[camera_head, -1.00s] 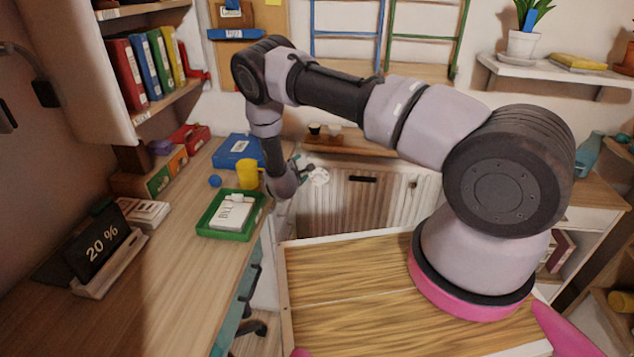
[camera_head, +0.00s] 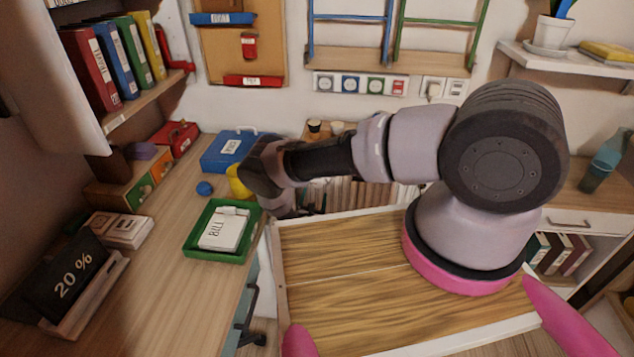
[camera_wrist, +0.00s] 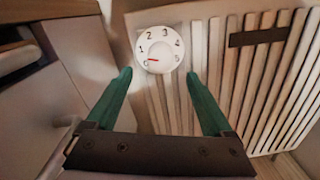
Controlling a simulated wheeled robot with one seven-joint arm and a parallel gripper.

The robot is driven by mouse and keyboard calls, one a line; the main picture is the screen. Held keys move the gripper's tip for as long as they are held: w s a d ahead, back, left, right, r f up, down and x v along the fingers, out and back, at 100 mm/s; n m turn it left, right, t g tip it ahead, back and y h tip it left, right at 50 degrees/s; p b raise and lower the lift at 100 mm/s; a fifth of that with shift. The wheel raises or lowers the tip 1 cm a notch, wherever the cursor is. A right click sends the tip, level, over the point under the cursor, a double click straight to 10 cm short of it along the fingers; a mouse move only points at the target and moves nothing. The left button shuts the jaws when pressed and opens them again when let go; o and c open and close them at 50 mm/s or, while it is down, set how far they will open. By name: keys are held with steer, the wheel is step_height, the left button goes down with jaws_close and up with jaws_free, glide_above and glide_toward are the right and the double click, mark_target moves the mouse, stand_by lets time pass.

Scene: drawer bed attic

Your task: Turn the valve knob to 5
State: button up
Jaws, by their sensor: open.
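The valve knob (camera_wrist: 158,49) is a round white dial with the numbers 0 to 5 around its face. It is mounted at the top left of a ribbed radiator (camera_wrist: 237,85). A short red mark on the dial points left, close to the 0. My gripper (camera_wrist: 159,74) is open, its two green fingers apart and empty. In the wrist view the fingertips lie just below and to either side of the knob; I cannot tell how far off it is in depth. In the head view my arm hides the knob and my fingers.
A wooden desk (camera_head: 150,285) stands on the left, with a green tray (camera_head: 214,256), a blue box and a yellow cup near its edge. In the wrist view a cabinet front (camera_wrist: 85,60) is close on the left. A dark slot (camera_wrist: 258,37) crosses the radiator.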

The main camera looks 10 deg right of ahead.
steer(key=x, duration=0.8)
steer(key=shift+w, duration=0.1)
jaws_close()
